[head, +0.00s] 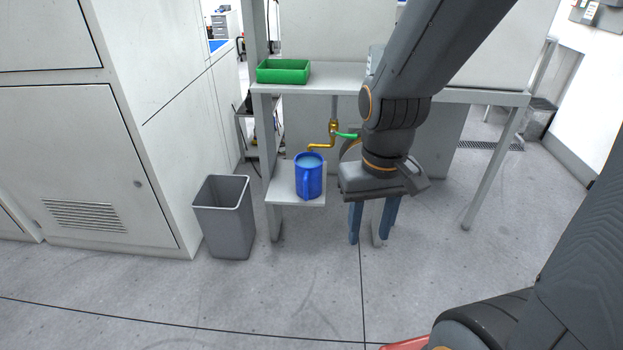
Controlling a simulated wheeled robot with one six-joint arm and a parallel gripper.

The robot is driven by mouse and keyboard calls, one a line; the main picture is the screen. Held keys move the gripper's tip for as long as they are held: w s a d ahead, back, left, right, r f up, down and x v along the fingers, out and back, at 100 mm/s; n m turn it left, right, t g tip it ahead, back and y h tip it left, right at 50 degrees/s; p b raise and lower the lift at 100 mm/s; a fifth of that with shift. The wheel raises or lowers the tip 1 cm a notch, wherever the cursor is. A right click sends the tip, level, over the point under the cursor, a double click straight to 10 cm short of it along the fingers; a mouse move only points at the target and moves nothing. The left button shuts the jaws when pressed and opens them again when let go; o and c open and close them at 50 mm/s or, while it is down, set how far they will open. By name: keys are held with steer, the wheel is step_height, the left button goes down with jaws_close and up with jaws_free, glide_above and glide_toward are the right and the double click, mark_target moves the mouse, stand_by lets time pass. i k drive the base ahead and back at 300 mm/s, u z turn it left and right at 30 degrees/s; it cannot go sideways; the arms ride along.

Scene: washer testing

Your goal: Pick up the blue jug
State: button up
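The blue jug (317,181) stands upright on a small grey shelf (284,194), its handle turned toward me. Its top shows a lighter blue surface that looks like liquid. A brass tap (322,146) with a green lever is just above and behind the jug. My gripper (371,236) points down to the right of the jug and the shelf, apart from both. Its two blue fingers are spread with a gap between them, and nothing is held. A grey table leg shows behind the gap.
A grey waste bin (226,222) stands on the floor left of the shelf. A green tray (283,71) sits on the table (335,79) above. A white cabinet (90,170) fills the left side. The floor in front is mostly clear.

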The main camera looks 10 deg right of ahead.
mark_target(309, 165)
steer(key=z, duration=1.3)
steer(key=i, duration=1.3)
steer(key=u, duration=2)
